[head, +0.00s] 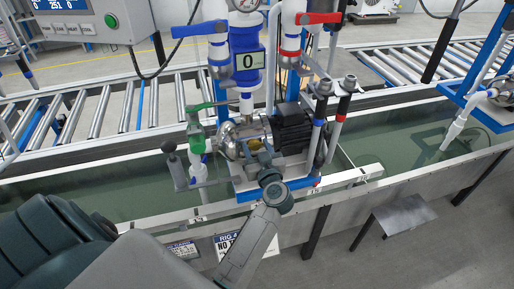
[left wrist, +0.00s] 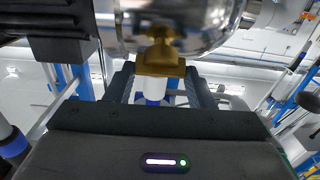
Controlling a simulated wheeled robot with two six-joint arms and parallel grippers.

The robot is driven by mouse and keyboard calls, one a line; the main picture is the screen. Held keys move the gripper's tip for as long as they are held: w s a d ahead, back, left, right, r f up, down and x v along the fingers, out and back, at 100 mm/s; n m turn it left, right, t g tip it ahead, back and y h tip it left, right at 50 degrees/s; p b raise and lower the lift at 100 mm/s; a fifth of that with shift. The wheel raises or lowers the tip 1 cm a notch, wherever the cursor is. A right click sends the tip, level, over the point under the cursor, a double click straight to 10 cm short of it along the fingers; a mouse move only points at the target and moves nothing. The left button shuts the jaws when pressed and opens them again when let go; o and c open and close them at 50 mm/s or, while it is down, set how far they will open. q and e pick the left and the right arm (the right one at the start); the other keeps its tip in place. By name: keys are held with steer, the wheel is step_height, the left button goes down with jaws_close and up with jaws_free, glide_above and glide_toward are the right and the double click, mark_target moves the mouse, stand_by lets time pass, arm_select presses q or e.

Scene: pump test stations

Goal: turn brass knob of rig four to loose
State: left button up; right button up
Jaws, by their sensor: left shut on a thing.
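The brass knob (left wrist: 160,62) sits under the shiny round pump housing (left wrist: 175,25) in the left wrist view. In the head view a small part of the brass knob (head: 264,158) shows at the front of the steel pump (head: 240,138), mostly hidden by my gripper. My left gripper (head: 268,174) reaches up to the pump from the front. Its dark fingers (left wrist: 163,82) stand on both sides of the knob in the left wrist view, shut on it. The knob's marks and turn angle cannot be read. My right gripper is not in view.
A black motor (head: 293,129) stands right of the pump. A green-handled valve (head: 197,140) is at its left; blue (head: 200,29) and red (head: 308,18) handles are above. Open floor lies at lower right.

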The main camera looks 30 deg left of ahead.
arm_select(q)
steer(key=shift+n+g+y+p, duration=0.4)
steer(key=shift+n+g+p, duration=0.15)
steer(key=shift+n, duration=0.45)
steer(key=shift+w+r+n+g+p, duration=0.1)
steer(key=shift+n+g+p, duration=0.4)
steer(key=shift+n, duration=0.6)
steer(key=n+g+y+p, duration=0.1)
steer(key=n+g, duration=0.1)
steer(key=n, duration=0.1)
steer(key=shift+d+n, duration=0.1)
steer(key=shift+n, duration=0.2)
steer(key=n+g, duration=0.2)
steer(key=n, duration=0.1)
steer(key=shift+w, duration=0.1)
steer(key=n+g, duration=0.1)
steer(key=n, duration=0.1)
steer(key=shift+n, duration=0.3)
steer(key=n+g+h, duration=0.1)
steer(key=n, duration=0.2)
steer(key=shift+b, duration=0.3)
steer(key=shift+n+g+h+b, duration=0.45)
steer(key=shift+n+g+b, duration=0.05)
steer(key=shift+n, duration=0.65)
steer(key=shift+n+g+h+b, duration=0.45)
steer(key=shift+n, duration=0.7)
